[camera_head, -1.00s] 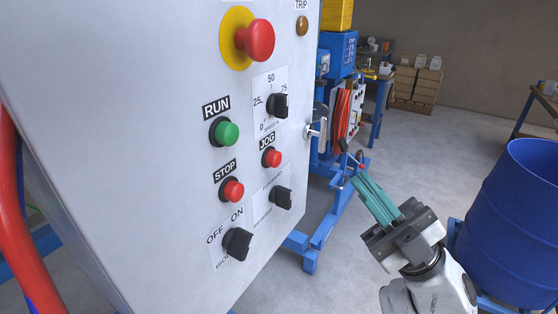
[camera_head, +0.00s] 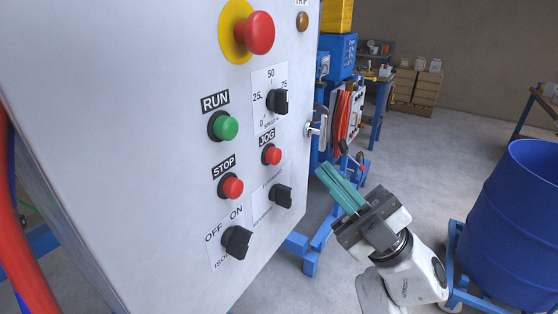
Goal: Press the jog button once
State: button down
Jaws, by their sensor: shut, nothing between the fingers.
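The jog button (camera_head: 271,155) is a small red push button in a black collar on the grey control panel (camera_head: 170,190), under the label JOG (camera_head: 267,138). It shows fully, with nothing over it. My gripper (camera_head: 322,172) has teal fingers that are shut and empty. The fingers point up and left towards the panel. Their tips show to the right of the jog button and slightly lower in the picture, apart from it.
Close to the jog button are the green RUN button (camera_head: 225,127), the red STOP button (camera_head: 231,187), a speed knob (camera_head: 278,102) and a lower black knob (camera_head: 281,195). An isolator knob (camera_head: 237,242) and emergency stop (camera_head: 257,33) are farther off. A door handle (camera_head: 317,126) sticks out at the panel's right edge.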

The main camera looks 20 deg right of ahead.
jog(key=shift+w+a, duration=0.65)
jog(key=shift+w, duration=0.2)
jog(key=shift+w+a, duration=0.65)
jog(key=shift+w, duration=0.2)
jog(key=shift+w, duration=0.1)
dwell(0.8)
jog(key=shift+w+a, duration=0.2)
jog(key=shift+w, duration=0.05)
jog(key=shift+w+a, duration=0.35)
jog(key=shift+w, duration=0.05)
dwell(0.9)
jog(key=shift+s+d, duration=0.55)
jog(key=shift+s, duration=0.2)
jog(key=shift+s+d, duration=0.1)
jog(key=s+d+p, duration=0.1)
jog(key=s, duration=0.1)
jog(key=s+d, duration=0.1)
jog(key=s, duration=0.1)
jog(key=shift+d+p, duration=0.4)
